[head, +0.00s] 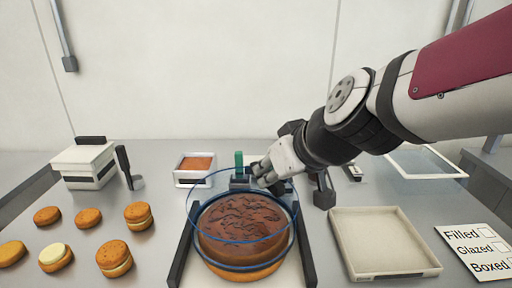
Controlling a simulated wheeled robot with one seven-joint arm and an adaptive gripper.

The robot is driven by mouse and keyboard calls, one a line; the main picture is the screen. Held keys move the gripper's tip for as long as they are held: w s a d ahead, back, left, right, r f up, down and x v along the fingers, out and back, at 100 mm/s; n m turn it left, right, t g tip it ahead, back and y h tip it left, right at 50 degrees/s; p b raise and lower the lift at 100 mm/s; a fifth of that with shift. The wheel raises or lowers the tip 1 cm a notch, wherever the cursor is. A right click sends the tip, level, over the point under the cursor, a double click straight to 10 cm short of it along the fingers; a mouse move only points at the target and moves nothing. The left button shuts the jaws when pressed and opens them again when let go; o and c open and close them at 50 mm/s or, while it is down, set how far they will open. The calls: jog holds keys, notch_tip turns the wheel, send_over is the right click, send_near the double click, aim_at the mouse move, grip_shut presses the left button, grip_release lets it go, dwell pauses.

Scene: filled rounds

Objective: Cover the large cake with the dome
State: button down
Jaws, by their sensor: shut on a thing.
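The large cake (240,218) has a dark chocolate top and a golden base. It sits low in the middle of the head view, between two dark rails (306,250). The dome (188,212) is clear with blue rings. Its outline surrounds the cake in the picture, with one ring above the cake top and one lower around its side. I cannot tell whether it rests fully down. My gripper (262,177) is at the dome's far upper edge, behind the cake, and is shut on it. The exact contact is partly hidden by the fingers.
Several small filled rounds (114,257) lie at left. A white box (84,163), a scoop (130,170) and an orange-filled tub (195,168) stand behind. A green-topped item (239,160) is beside my gripper. An empty tray (382,245) and a label card (482,252) are at right.

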aim_at(271, 193)
jog(key=shift+f+b, duration=2.05)
jog(key=shift+f, duration=0.3)
jog(key=shift+f+b, duration=0.25)
jog(key=shift+b, duration=0.25)
jog(key=c, duration=1)
grip_release()
jog(key=shift+o, duration=0.2)
jog(key=shift+r, duration=0.1)
jog(key=shift+r+p, duration=2.45)
jog(key=shift+r, duration=1)
jog(key=s+d+r+m+g+h+p, duration=0.2)
jog(key=s+d+p, duration=0.2)
jog(key=s+d, duration=0.3)
jog(key=s+d+r+m+g+h+p, duration=0.1)
jog(key=s+d+p, duration=0.4)
jog(key=s, duration=1.1)
jog(key=d+r+m+h, duration=0.1)
jog(key=d+m, duration=0.1)
jog(key=d, duration=0.1)
jog(key=shift+s+r+m+g, duration=0.15)
jog(key=shift+r+m+g, duration=0.15)
jog(key=shift+g, duration=0.1)
